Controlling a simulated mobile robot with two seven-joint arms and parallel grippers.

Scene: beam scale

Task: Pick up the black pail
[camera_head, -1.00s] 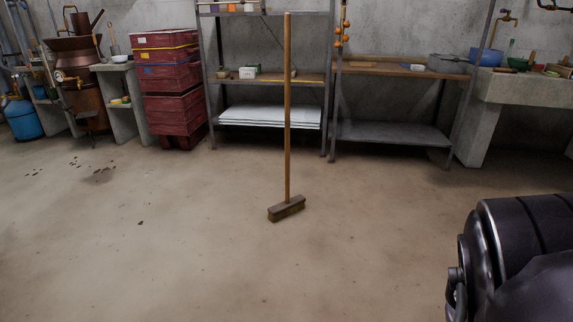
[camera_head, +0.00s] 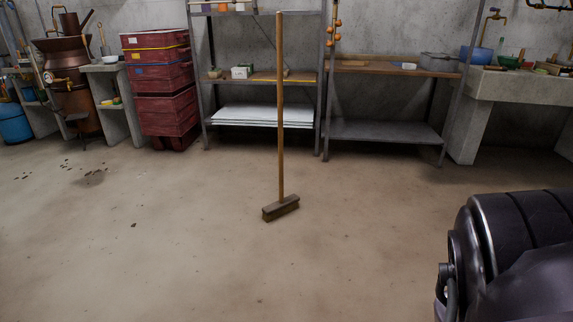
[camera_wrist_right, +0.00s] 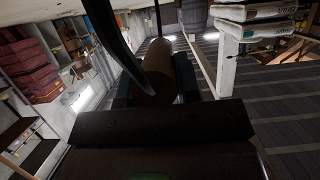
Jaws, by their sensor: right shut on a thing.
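In the right wrist view, my right gripper (camera_wrist_right: 156,88) is shut on a brown cylinder that looks like a wooden grip. A dark curved bar, which looks like part of the handle of the black pail (camera_wrist_right: 113,42), rises from beside it. The body of the pail cannot be made out. In the head view no pail shows, and neither gripper is in sight. A dark rounded shape at the lower right there looks like part of my right arm.
A broom (camera_head: 281,130) stands upright on open concrete floor. Behind it are red stacked crates (camera_head: 160,85), metal shelves (camera_head: 385,134) and a stone sink bench (camera_head: 515,88). A copper still (camera_head: 70,85) stands at the left.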

